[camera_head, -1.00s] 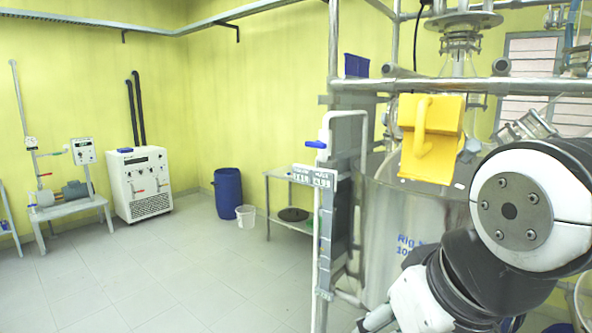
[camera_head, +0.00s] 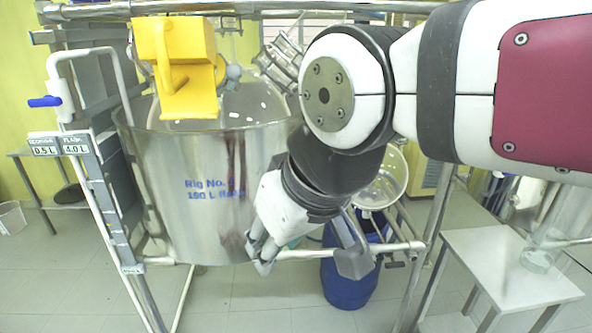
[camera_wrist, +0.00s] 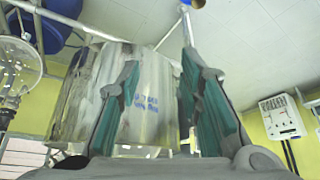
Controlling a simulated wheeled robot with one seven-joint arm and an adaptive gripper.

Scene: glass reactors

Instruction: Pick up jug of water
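I cannot pick out a jug of water with certainty in either view. A yellow boxy object with a handle-like bar (camera_head: 190,60) is at the rim of the big steel vessel, in the upper left of the head view. My gripper (camera_head: 310,256) points down in front of the vessel's right side, below and to the right of the yellow object. In the wrist view my gripper (camera_wrist: 162,75) has its two green-padded fingers apart, with nothing held between them. The vessel shows behind the fingers there.
The steel vessel (camera_head: 205,180) stands in a pipe frame (camera_head: 165,259). A blue barrel (camera_head: 348,284) and a round glass vessel (camera_head: 388,182) are behind my gripper. A white table (camera_head: 510,280) carries clear glassware at the right. Open floor shows at the lower front.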

